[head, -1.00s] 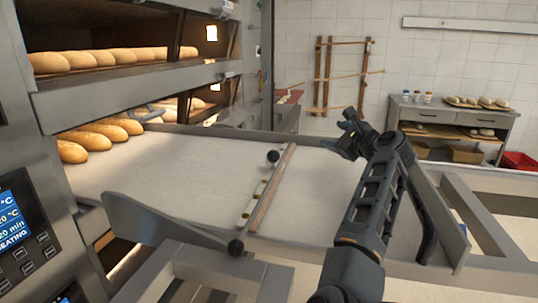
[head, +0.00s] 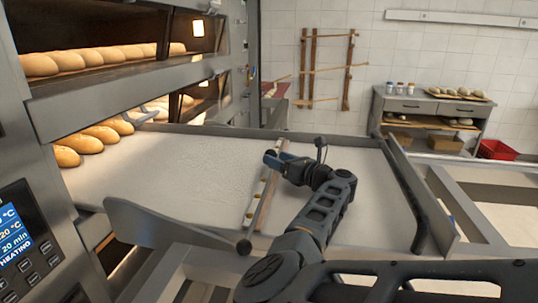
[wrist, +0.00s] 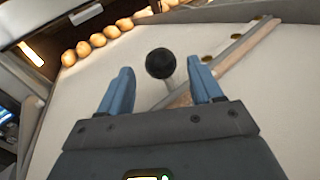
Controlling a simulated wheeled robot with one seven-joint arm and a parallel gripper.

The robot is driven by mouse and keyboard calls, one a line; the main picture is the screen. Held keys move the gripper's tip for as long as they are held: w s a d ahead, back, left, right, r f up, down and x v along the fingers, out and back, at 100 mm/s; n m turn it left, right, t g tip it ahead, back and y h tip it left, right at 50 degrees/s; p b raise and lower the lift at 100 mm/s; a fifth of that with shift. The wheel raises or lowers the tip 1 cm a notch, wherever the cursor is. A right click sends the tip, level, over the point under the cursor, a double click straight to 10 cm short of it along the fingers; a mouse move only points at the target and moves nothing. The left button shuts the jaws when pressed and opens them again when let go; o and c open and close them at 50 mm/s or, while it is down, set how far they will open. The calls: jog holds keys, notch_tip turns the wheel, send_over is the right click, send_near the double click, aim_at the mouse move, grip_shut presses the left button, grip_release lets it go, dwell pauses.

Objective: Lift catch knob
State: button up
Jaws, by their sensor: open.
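The catch knob (wrist: 160,63), a black ball on a pale stalk, shows in the wrist view between and just beyond the fingertips, beside the bar. My gripper (wrist: 162,72) is open, with one blue finger to each side of the line to the knob. Neither finger visibly touches it. In the head view my gripper (head: 272,158) is over the far part of the bar (head: 261,199) across the pale loading belt (head: 180,180), and the knob is hidden behind it. A second black ball (head: 244,247) sits at the bar's near end.
Loaves (head: 85,140) lie in the oven deck at the left, with more on the deck above (head: 100,57). A metal side plate (head: 165,220) edges the belt in front. A cabinet (head: 430,115) stands at the back right. The belt's right part is clear.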

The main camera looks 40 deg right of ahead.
jog(key=shift+w+a, duration=0.1)
jog(key=shift+w, duration=1.8)
jog(key=shift+c, duration=0.3)
grip_shut()
